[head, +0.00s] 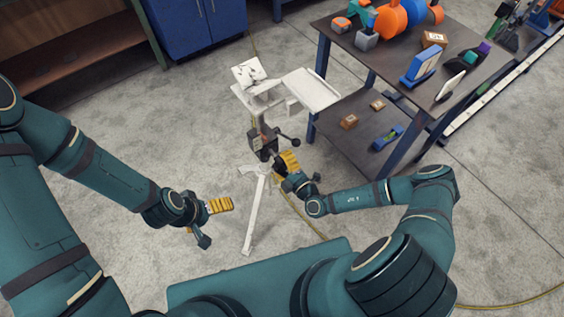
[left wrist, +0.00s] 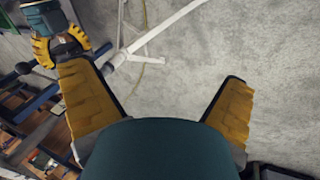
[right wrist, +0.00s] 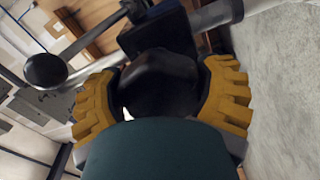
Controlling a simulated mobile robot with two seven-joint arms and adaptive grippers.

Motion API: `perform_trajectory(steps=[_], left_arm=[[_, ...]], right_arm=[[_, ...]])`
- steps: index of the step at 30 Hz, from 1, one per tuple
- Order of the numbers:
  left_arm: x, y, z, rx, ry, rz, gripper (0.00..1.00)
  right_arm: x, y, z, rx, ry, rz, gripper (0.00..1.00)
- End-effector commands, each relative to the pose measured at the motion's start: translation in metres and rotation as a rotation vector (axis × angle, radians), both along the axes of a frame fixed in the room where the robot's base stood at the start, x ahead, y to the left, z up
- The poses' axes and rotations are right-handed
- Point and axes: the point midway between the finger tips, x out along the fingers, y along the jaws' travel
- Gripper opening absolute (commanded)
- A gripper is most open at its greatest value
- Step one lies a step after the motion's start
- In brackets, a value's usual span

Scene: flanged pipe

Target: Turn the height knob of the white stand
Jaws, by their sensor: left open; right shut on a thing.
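The white stand (head: 255,205) stands on the floor in the middle of the head view, with a dark clamp block (head: 263,141) on its column. The right gripper (head: 283,166) is at that block. In the right wrist view its yellow fingers (right wrist: 160,95) are closed around a black rounded knob (right wrist: 160,80), which is partly hidden by the wrist. A black lever with a ball end (right wrist: 45,71) sticks out beside it. The left gripper (head: 222,205) is open and empty, left of the stand's legs. In the left wrist view its fingers (left wrist: 165,95) are wide apart over bare floor.
A dark workbench (head: 400,75) with blue legs stands to the right and holds several parts. White trays (head: 311,90) sit atop the stand. A blue cabinet (head: 195,35) is at the back. A yellow cable (head: 305,220) runs on the floor, which is otherwise mostly clear.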

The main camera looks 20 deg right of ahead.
Motion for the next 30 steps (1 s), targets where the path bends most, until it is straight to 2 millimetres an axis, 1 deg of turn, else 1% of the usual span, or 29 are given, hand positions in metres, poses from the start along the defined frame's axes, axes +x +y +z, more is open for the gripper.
perform_trajectory(steps=[7, 8, 9, 10, 18, 22, 26, 30], left_arm=[[0.000, 0.000, 0.000, 0.000, 0.000, 0.000, 1.00], [0.000, 0.000, 0.000, 0.000, 0.000, 0.000, 1.00], [0.000, 0.000, 0.000, 0.000, 0.000, 0.000, 1.00], [0.000, 0.000, 0.000, 0.000, 0.000, 0.000, 1.00], [0.000, 0.000, 0.000, 0.000, 0.000, 0.000, 1.00], [0.000, 0.000, 0.000, 0.000, 0.000, 0.000, 1.00], [0.000, 0.000, 0.000, 0.000, 0.000, 0.000, 1.00], [0.000, 0.000, 0.000, 0.000, 0.000, 0.000, 1.00]], right_arm=[[0.000, 0.000, 0.000, 0.000, 0.000, 0.001, 0.37], [0.000, 0.000, 0.000, 0.000, 0.000, 0.001, 0.79], [0.000, 0.000, 0.000, -0.001, -0.001, 0.001, 0.93], [0.000, 0.000, 0.000, -0.001, -0.001, 0.001, 1.00], [0.000, 0.000, 0.000, -0.001, 0.000, 0.000, 1.00], [-0.008, -0.003, 0.000, -0.002, 0.000, 0.000, 1.00], [-0.026, -0.010, 0.000, -0.001, 0.001, -0.002, 1.00], [-0.054, -0.020, -0.001, -0.002, 0.002, -0.002, 1.00]])
